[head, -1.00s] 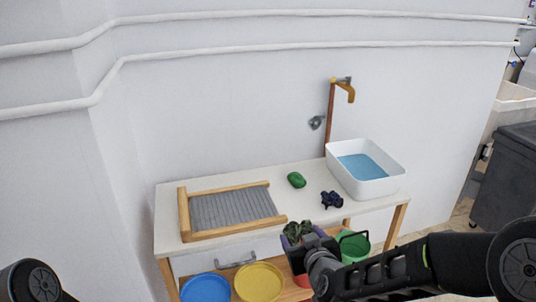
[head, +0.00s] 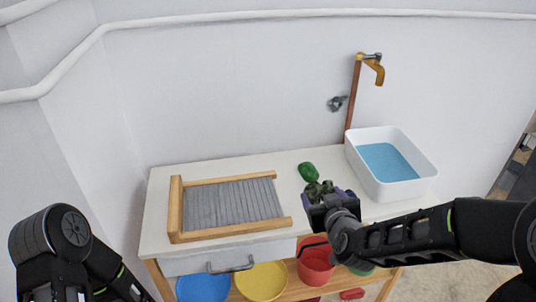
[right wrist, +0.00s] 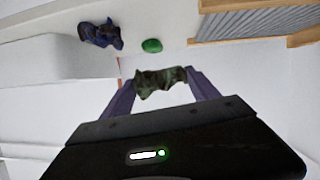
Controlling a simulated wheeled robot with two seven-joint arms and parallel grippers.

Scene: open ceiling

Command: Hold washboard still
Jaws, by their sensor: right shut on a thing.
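The washboard (head: 235,204), a grey ribbed panel in a wooden frame, lies flat at the left of the white counter (head: 158,212). Part of it shows at the top right of the right wrist view (right wrist: 262,27). My right gripper (head: 322,192) is shut on a crumpled dark green cloth (right wrist: 160,82), right of the washboard and apart from it. The cloth also shows in the head view (head: 315,190). My left arm is at the lower left, left of the counter; its gripper does not show.
A green lump, perhaps soap (head: 308,172), lies behind the held cloth. A dark blue cloth (right wrist: 101,34) lies on the counter. A white basin of water (head: 420,171) stands right, by a tap (head: 372,68). Blue (head: 203,288), yellow (head: 262,281) and red (head: 316,264) containers sit below.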

